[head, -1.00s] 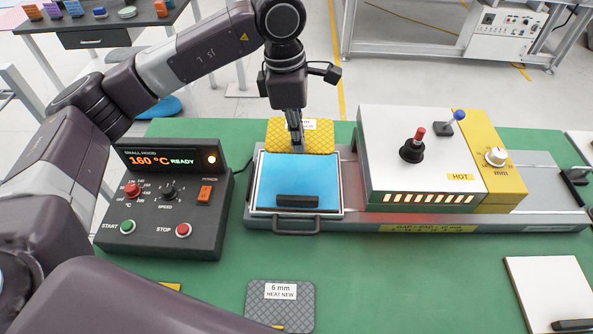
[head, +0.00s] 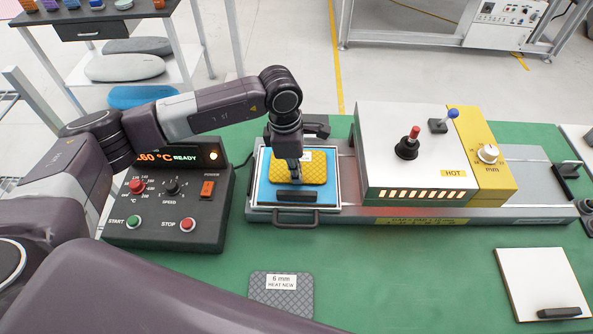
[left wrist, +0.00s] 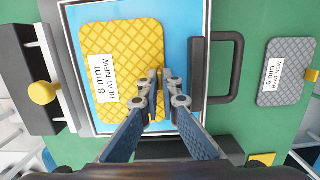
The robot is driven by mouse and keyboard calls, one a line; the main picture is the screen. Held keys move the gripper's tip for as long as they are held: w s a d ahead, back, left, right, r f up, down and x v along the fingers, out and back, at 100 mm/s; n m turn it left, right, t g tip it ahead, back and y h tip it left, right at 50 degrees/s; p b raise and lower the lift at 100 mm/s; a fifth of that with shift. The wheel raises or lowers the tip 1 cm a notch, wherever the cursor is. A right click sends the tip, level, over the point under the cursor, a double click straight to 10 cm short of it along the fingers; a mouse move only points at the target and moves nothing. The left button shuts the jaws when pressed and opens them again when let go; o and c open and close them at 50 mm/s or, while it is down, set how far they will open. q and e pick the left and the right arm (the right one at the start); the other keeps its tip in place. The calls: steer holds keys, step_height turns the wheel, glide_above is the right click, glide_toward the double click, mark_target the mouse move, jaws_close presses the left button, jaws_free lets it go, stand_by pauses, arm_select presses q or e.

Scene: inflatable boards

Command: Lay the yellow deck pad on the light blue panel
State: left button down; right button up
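The yellow deck pad (head: 313,172), with a quilted top and a label, is over the light blue panel (head: 264,192). In the left wrist view the pad (left wrist: 135,42) is labelled "8 mm HEAT NEW" and the panel (left wrist: 181,20) shows around it. My left gripper (head: 295,180) points down at the pad. Its fingertips (left wrist: 163,78) are nearly together on the pad's edge, closest to the black handle bar, and appear to pinch it. I cannot tell whether the pad touches the panel or hangs just above. My right gripper is out of view.
The panel lies in a tray with a front handle (head: 296,224). A heater unit marked HOT (head: 415,150) stands right of it, a control box (head: 170,205) left. A grey 6 mm pad (head: 281,297) and white board (head: 541,280) lie on the green table (head: 410,275).

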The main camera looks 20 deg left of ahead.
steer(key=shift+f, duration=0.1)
arm_select(q)
steer(key=shift+f, duration=0.15)
steer(key=c, duration=2.2)
jaws_free()
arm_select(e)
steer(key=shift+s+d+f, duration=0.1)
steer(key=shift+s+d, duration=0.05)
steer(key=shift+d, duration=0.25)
arm_select(q)
steer(key=shift+o, duration=0.2)
steer(key=shift+r, duration=0.3)
steer(key=shift+w+r, duration=0.1)
steer(key=shift+r, duration=0.2)
step_height(320, 180, up, 11)
steer(key=a+b, duration=0.1)
steer(key=b, duration=0.2)
steer(key=shift+s+a, duration=0.15)
steer(key=shift+s, duration=0.15)
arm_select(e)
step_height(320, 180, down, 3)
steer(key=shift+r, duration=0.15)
